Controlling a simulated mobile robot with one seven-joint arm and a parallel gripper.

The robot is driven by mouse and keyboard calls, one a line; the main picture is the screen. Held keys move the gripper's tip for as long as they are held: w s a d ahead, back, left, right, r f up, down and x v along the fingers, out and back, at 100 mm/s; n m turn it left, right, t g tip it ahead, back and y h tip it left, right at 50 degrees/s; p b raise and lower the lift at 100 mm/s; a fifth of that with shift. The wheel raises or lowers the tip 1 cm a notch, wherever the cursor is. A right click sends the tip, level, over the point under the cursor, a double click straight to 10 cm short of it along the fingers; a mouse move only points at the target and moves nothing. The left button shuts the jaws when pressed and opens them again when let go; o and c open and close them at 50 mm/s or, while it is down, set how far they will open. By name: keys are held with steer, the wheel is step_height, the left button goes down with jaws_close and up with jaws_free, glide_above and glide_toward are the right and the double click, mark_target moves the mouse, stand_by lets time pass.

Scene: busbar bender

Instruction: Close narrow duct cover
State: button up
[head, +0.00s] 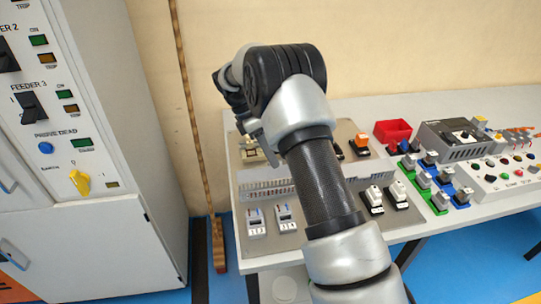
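A narrow, light grey slotted duct (267,190) runs left to right across the grey mounting panel (298,248) on the bench. Its right part passes behind my arm. I cannot make out a separate cover on it or tell how the cover sits. My arm reaches over the panel and bends at the top. Its far end, with my gripper (250,128), is mostly hidden behind my own arm links, above the back left of the panel. The fingers cannot be made out, nor whether they hold anything.
Two white modules (271,219) sit in front of the duct, and black-and-white switches (384,198) stand right of my arm. A red bin (392,131), coloured blocks (432,180) and a control box (455,137) fill the right side. A grey feeder cabinet (110,245) stands left.

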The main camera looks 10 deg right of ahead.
mark_target(274, 171)
jaws_close()
steer(key=shift+s+b, duration=0.15)
steer(key=shift+b, duration=0.15)
steer(key=s+t+b, duration=0.1)
steer(key=t+b, duration=0.1)
steer(key=b, duration=0.1)
steer(key=shift+s+m+t, duration=0.3)
steer(key=shift+s, duration=0.1)
steer(key=s+t+b, duration=0.1)
steer(key=b, duration=0.1)
steer(key=s+t+b, duration=0.1)
steer(key=t+b, duration=0.1)
steer(key=b, duration=0.1)
steer(key=s+m+t+b, duration=0.1)
steer(key=b, duration=0.1)
steer(key=shift+s+f+t+b, duration=0.3)
steer(key=shift+s+f+b, duration=0.05)
steer(key=shift+s+b, duration=0.05)
steer(key=shift+s+f+b, duration=0.45)
steer(key=shift+s+f, duration=0.3)
steer(key=shift+s, duration=0.15)
steer(key=shift+s+f+b, duration=0.4)
steer(key=shift+s+f, duration=0.3)
steer(key=shift+s, duration=0.2)
jaws_free()
steer(key=shift+w+r, duration=0.1)
steer(key=shift+r, duration=0.15)
